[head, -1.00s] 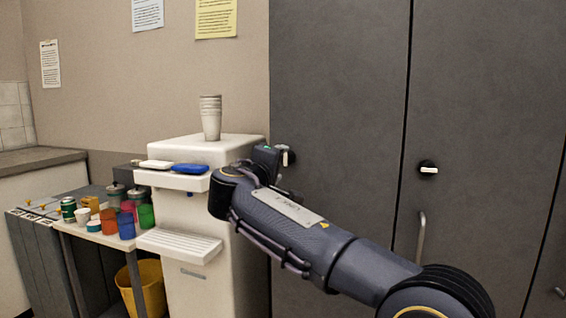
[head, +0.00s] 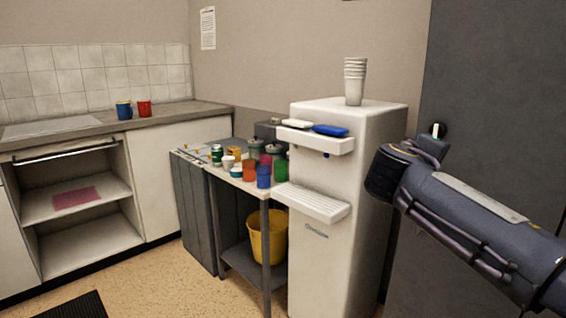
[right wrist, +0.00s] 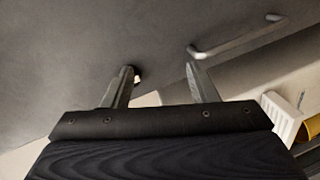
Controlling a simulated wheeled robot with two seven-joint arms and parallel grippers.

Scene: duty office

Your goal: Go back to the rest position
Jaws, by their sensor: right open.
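My right gripper (right wrist: 163,80) is open in the right wrist view, with its two fingers apart and nothing between them. It faces a plain grey surface. In the head view my right arm comes in from the right, raised beside the white water dispenser (head: 335,235) and in front of the grey cabinet (head: 480,80). Its fingers cannot be made out there. My left gripper is in neither view.
A small table (head: 232,182) left of the dispenser holds several cups and jars. A yellow bucket (head: 268,235) stands below. A counter (head: 70,135) with two mugs and an open shelf is at left. The floor (head: 160,285) in front is mostly clear.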

